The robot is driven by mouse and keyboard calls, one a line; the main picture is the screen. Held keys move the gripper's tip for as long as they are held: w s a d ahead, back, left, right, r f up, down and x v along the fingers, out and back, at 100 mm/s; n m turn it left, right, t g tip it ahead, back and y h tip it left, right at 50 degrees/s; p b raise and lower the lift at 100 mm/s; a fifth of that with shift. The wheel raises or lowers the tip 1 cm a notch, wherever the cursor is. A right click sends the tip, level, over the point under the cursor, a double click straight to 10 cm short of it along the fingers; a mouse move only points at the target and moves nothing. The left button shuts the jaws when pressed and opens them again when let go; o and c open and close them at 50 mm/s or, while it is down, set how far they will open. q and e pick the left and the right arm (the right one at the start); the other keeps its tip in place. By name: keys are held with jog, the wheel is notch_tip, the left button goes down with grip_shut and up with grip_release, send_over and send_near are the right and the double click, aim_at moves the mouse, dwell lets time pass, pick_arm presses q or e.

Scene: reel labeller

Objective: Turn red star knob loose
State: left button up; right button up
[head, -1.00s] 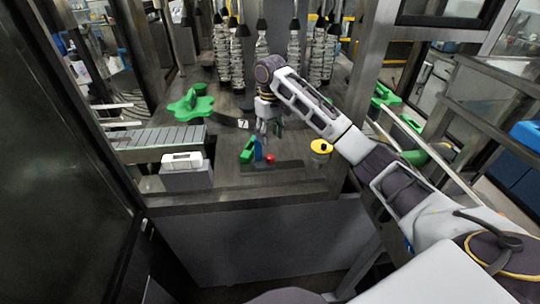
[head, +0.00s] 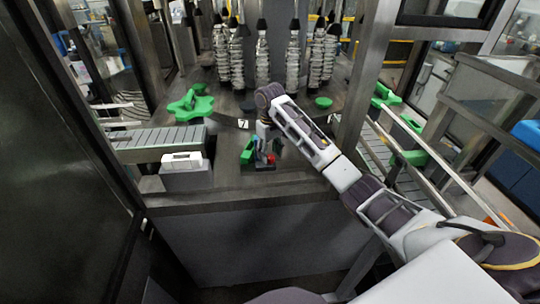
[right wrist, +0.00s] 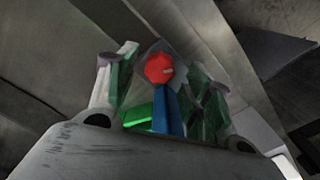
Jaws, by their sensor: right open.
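The red star knob (head: 271,159) sits low near the front edge of the machine deck, beside a blue part (head: 258,147) and a green block (head: 247,153). In the right wrist view the red knob (right wrist: 159,67) shows at the end of the blue part (right wrist: 168,110), with the green block (right wrist: 138,119) to its left. My right gripper (head: 268,150) is open, its fingers on either side of the red knob in the right wrist view (right wrist: 160,85). Contact with the knob cannot be told. My left gripper is not in view.
A white box on a grey block (head: 186,170) stands left, by a slatted conveyor (head: 160,137). A green star wheel (head: 190,104) is behind it. Several ribbed metal columns (head: 262,60) stand at the back. A steel post (head: 362,75) rises right of my arm.

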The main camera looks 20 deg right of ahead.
jog(key=shift+f, duration=0.65)
jog(key=c, duration=1)
jog(key=shift+n, duration=0.6)
jog(key=n, duration=0.8)
